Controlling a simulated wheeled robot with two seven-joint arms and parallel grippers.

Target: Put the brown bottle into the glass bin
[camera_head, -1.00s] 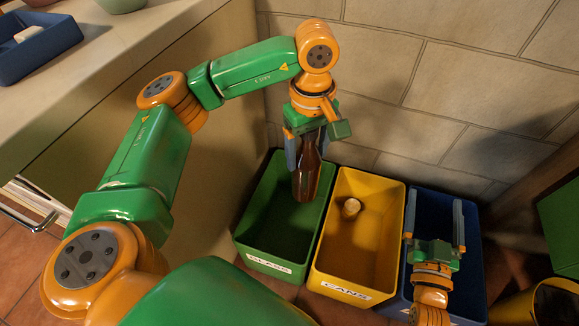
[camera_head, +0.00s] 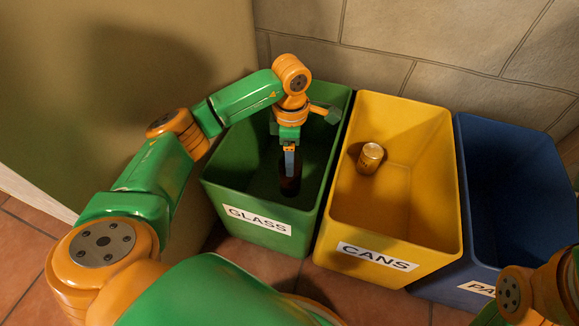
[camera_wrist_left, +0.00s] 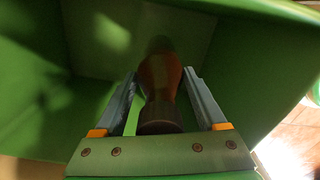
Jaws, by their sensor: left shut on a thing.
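The brown bottle (camera_head: 290,186) is upright inside the green glass bin (camera_head: 220,187), whose front label reads GLASS. My left gripper (camera_head: 289,160) points down into this bin and is shut on the bottle. In the left wrist view the bottle (camera_wrist_left: 160,88) lies between the two fingers of the left gripper (camera_wrist_left: 162,78), with green bin walls around it. Whether the bottle's base touches the bin floor cannot be told. Part of my right arm shows at the lower right in the head view, but its fingers are out of sight.
The yellow cans bin (camera_head: 440,215) stands right of the glass bin and holds a gold can (camera_head: 370,158). A blue bin (camera_head: 510,190) with a partly hidden label stands further right. A stone wall (camera_head: 460,45) rises behind the bins.

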